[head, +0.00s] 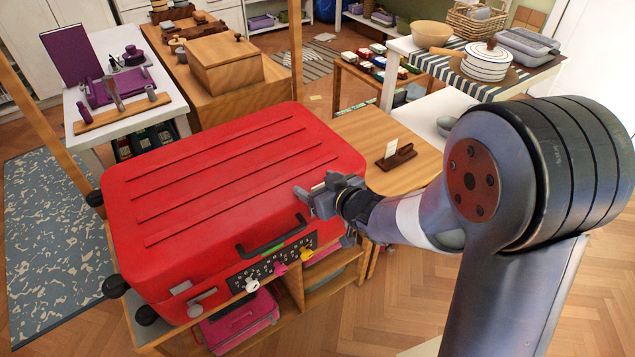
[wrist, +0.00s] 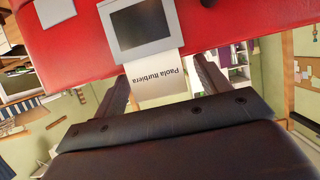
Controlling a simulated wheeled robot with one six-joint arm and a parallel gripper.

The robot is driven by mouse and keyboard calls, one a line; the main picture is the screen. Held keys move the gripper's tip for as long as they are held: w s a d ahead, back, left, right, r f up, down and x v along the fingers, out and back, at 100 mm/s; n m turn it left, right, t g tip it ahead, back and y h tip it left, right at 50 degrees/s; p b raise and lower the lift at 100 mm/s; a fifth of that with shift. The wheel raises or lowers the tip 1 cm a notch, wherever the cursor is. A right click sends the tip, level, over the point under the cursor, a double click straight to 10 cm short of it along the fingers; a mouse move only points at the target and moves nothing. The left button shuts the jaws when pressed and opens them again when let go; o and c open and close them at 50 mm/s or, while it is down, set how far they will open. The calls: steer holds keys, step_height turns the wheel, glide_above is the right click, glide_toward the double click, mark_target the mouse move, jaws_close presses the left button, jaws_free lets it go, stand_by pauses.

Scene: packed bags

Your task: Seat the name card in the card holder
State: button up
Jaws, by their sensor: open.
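In the wrist view, a grey card holder (wrist: 143,22) with a dark window sits on the red suitcase (wrist: 85,40). The white name card (wrist: 158,68), with its printed name upside down, sticks out from the holder's lower edge in the picture. How far it reaches behind the frame is hidden. In the head view, my gripper (head: 314,192) is beside the suitcase's (head: 220,190) right end; the holder and card there cannot be made out.
A small wooden table (head: 365,130) right of the suitcase carries a dark stand (head: 398,157) with a white piece in it, close behind my gripper. The suitcase rests on a wooden bench with bags below.

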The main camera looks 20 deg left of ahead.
steer(key=p+v, duration=0.1)
steer(key=v, duration=0.9)
steer(key=shift+d+p, duration=0.15)
steer(key=shift+p, duration=0.25)
steer(key=shift+r, duration=0.1)
steer(key=b+x, duration=0.2)
steer(key=x, duration=0.8)
steer(key=shift+a+f, duration=0.2)
steer(key=shift+w+a+r, duration=0.15)
steer(key=shift+w, duration=0.05)
steer(key=shift+r+p, duration=0.35)
steer(key=shift+p, duration=0.15)
